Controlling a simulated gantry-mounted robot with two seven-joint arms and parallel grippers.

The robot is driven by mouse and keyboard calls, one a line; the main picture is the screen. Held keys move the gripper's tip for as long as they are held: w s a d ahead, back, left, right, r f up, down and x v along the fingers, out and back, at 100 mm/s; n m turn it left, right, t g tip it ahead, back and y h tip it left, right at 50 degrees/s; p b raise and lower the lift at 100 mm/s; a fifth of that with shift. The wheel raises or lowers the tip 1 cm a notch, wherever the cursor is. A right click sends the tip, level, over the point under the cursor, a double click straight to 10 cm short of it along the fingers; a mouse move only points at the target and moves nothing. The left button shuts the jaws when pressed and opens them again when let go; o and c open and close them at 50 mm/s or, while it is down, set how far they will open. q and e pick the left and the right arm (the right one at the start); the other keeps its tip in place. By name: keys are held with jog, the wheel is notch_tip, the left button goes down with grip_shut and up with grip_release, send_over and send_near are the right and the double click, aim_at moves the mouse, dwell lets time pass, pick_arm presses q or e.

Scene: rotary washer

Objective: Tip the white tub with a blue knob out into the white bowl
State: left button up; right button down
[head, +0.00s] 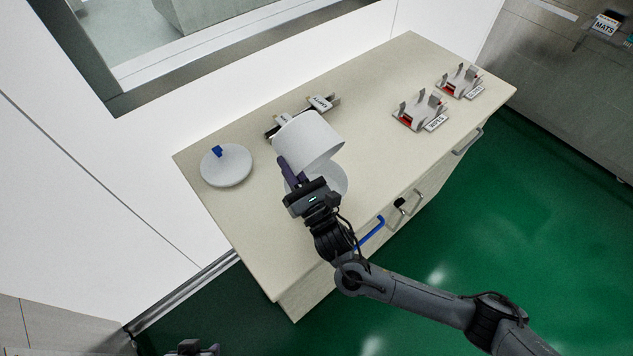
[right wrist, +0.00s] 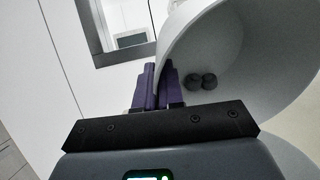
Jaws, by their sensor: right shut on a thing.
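The white tub (head: 308,138) is held up over the counter, and it looks tilted. Its round lid (head: 228,168) with the blue knob (head: 217,151) lies apart on the counter at the left. My right gripper (head: 287,172) is shut on the tub's wall; its purple fingers pinch the wall in the right wrist view (right wrist: 159,88). Two dark round pieces (right wrist: 202,82) show inside the tub (right wrist: 225,45). The white bowl (head: 334,181) is partly hidden below the tub and behind my gripper. A dark part at the bottom edge (head: 190,348) may be my left gripper; its jaws are unclear.
A dark rack with labels (head: 303,113) lies behind the tub.

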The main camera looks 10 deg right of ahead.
jog(key=shift+s+t+b, duration=0.15)
jog(key=shift+t+b, duration=0.15)
jog(key=shift+b, duration=0.15)
jog(key=shift+s+d+b, duration=0.1)
jog(key=shift+s+b, duration=0.05)
jog(key=shift+b, duration=0.2)
jog(key=shift+s+d+f+t+y+b, duration=0.1)
jog(key=shift+s+d+t+y+b, duration=0.15)
jog(key=shift+t+b, duration=0.5)
jog(key=shift+s+b, duration=0.1)
jog(key=shift+b, duration=0.4)
jog(key=shift+s+m, duration=0.15)
jog(key=shift+m, duration=0.15)
jog(key=shift+s+d+r+t+b, duration=0.1)
jog(key=shift+s+r+t+b, duration=0.15)
jog(key=shift+t+b, duration=0.35)
